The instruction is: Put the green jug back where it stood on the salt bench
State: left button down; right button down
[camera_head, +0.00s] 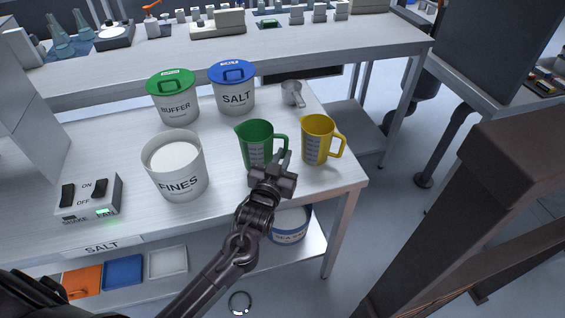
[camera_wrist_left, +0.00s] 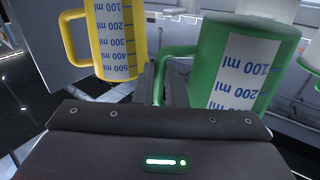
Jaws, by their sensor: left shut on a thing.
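The green jug (camera_head: 255,141) is upright at the front right part of the salt bench (camera_head: 225,206), left of the yellow jug (camera_head: 317,139). My left gripper (camera_head: 282,161) is shut on its handle, at the jug's right side. In the left wrist view the green jug (camera_wrist_left: 240,62) fills the right, with the gripper (camera_wrist_left: 160,82) at its handle. I cannot tell whether the jug's base touches the bench, as the gripper partly hides it. My right gripper is not in view.
The yellow jug also shows in the left wrist view (camera_wrist_left: 117,42), close beside the gripper. A FINES tub (camera_head: 180,178), a BUFFER tub (camera_head: 177,104), a SALT tub (camera_head: 235,94) and a metal scoop (camera_head: 292,94) stand around. A switch box (camera_head: 89,197) is at left.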

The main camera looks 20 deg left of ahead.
pick_arm(q)
jog(key=shift+f, duration=1.1)
jog(key=shift+f, duration=0.1)
jog(key=c, duration=1.5)
grip_release()
jog(key=s+b, duration=0.1)
jog(key=s, duration=1.1)
